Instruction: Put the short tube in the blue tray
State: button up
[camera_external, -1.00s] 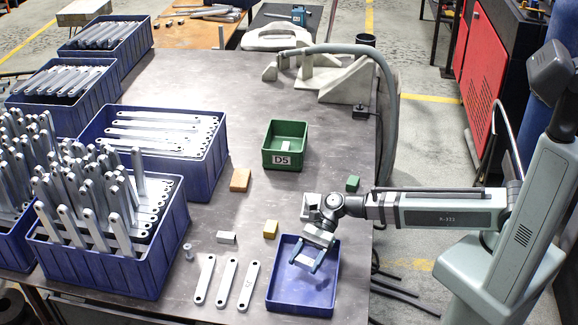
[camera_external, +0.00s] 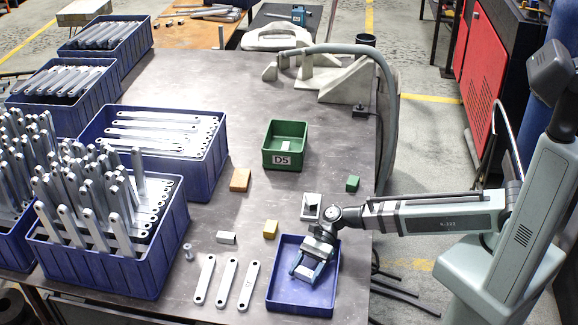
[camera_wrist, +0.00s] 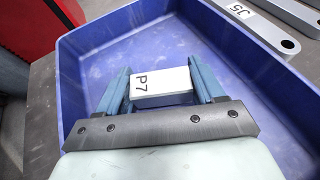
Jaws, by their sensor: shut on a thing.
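The blue tray (camera_external: 332,290) stands at the table's front right edge; its wall and floor also fill much of the wrist view (camera_wrist: 85,60). My gripper (camera_external: 304,270) is low inside the tray, pointing down. In the wrist view its two blue fingers (camera_wrist: 160,90) are shut on a white block marked P7 (camera_wrist: 163,88). I cannot tell whether the block touches the tray floor. A small silver flanged piece (camera_external: 188,252) stands upright left of the tray, and a short silver bar-like piece (camera_external: 227,237) lies nearby. I cannot tell for certain which thing is the short tube.
Several flat brackets (camera_external: 227,284) lie left of the tray. A yellow block (camera_external: 270,230), an orange block (camera_external: 240,180), a green cube (camera_external: 353,184) and a grey-white piece (camera_external: 311,206) lie behind it.

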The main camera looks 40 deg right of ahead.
aim_at(307, 270)
jog(key=shift+f, duration=0.1)
jog(key=o, duration=1.1)
jog(key=shift+c, duration=0.2)
jog(key=v, duration=0.3)
notch_tip(307, 270, up, 5)
jog(key=shift+f, duration=0.15)
jog(key=shift+r, duration=1.3)
